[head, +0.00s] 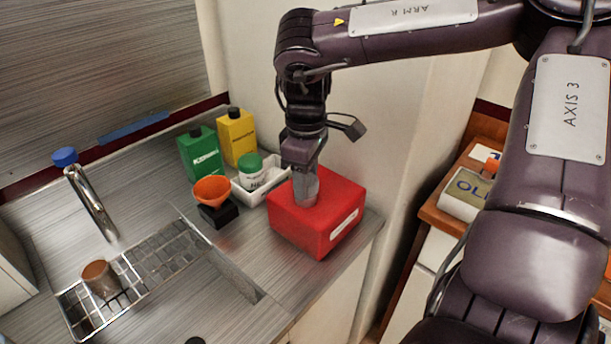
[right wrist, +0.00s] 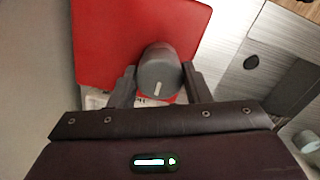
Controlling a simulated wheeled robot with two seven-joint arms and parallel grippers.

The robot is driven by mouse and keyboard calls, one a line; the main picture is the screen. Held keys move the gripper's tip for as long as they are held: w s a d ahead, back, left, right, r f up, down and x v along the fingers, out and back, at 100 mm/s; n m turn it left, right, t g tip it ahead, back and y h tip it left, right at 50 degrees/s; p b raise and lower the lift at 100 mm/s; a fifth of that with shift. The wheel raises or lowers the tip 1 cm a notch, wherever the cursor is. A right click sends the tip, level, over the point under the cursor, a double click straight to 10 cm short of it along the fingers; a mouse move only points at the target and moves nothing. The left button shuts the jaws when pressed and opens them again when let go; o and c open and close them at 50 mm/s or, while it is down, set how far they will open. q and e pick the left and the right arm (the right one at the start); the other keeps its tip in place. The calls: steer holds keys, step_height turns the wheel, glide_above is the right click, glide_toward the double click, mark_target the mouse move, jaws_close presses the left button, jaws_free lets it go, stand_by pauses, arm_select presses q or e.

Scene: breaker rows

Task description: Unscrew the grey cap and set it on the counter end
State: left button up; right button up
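A grey cap (head: 306,190) stands on top of the red container (head: 318,236), which sits near the right end of the counter (head: 305,285). My right gripper (head: 304,176) points down over the cap. In the right wrist view the cap (right wrist: 160,72) has a pale mark and lies between the two fingertips (right wrist: 159,70) of my right gripper. The fingers are very close to its sides; I cannot tell whether they press on it. The red container (right wrist: 110,40) shows behind it. My left gripper is not in view.
An orange funnel (head: 212,190), a white tray (head: 270,184) with a green-lidded jar (head: 250,172), a green bottle (head: 200,154) and a yellow bottle (head: 237,137) stand left of the container. A sink rack (head: 150,268) is further left. Bare counter lies in front of the container.

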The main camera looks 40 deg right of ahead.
steer(key=c, duration=0.4)
steer(key=shift+r+n+p, duration=0.15)
steer(key=shift+n+p, duration=0.2)
steer(key=shift+n, duration=0.35)
steer(key=n+p, duration=0.1)
steer(key=n, duration=0.3)
steer(key=shift+n, duration=0.3)
steer(key=n+p, duration=0.1)
steer(key=n, duration=0.3)
steer(key=shift+n, duration=0.4)
steer(key=n+p, duration=0.1)
steer(key=n, duration=0.5)
steer(key=o, duration=0.8)
steer(key=shift+f, duration=0.2)
